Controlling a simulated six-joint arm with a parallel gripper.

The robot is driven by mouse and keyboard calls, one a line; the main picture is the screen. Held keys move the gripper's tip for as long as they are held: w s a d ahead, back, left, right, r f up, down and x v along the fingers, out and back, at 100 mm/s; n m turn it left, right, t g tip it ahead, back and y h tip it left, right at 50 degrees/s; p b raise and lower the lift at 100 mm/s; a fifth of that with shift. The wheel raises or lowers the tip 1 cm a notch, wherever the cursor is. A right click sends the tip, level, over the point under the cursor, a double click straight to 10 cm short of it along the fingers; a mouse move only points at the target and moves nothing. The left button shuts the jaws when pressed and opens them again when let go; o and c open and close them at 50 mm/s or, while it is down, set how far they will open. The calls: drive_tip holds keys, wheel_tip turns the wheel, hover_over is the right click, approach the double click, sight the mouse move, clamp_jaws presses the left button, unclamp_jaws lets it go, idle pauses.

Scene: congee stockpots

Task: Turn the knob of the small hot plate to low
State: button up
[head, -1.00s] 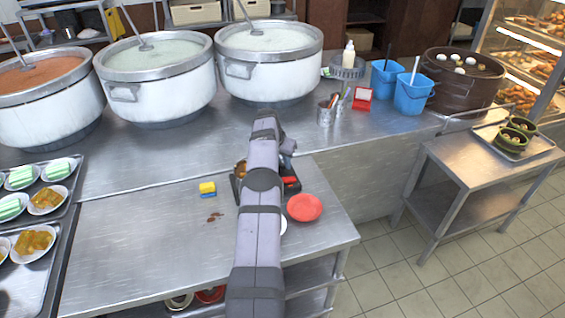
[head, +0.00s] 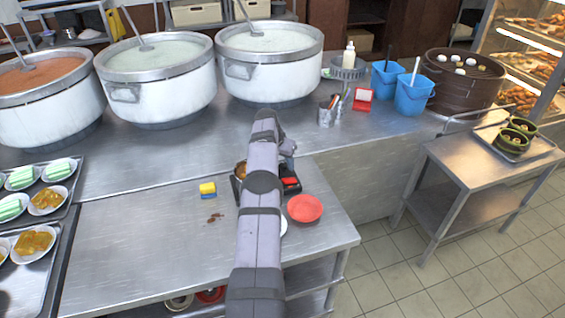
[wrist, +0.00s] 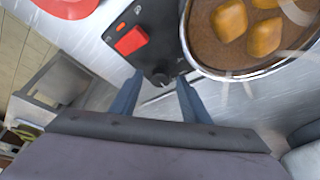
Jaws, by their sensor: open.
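The small hot plate (head: 291,187) is black and sits on the lower steel table, mostly hidden behind my arm in the head view. In the wrist view its black panel (wrist: 147,22) carries a red rectangular switch (wrist: 131,40), a small red light and a round black knob (wrist: 160,79). A pan (wrist: 222,66) of brown liquid with yellow pieces stands on it. My gripper (wrist: 159,86) is open, with one finger on each side of the knob in the wrist view. I cannot tell whether the fingers touch it. The knob's setting is too small to read.
A red plate (head: 305,208) lies right of the hot plate. A yellow and blue sponge (head: 208,189) and brown bits lie to the left. Large white stockpots (head: 268,72) and a utensil cup (head: 326,116) stand on the counter behind.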

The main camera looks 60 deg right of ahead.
drive_tip(key=shift+r, duration=0.15)
drive_tip(key=b+v, duration=0.3)
drive_tip(key=v, duration=0.4)
drive_tip(key=shift+a, duration=0.1)
idle(0.5)
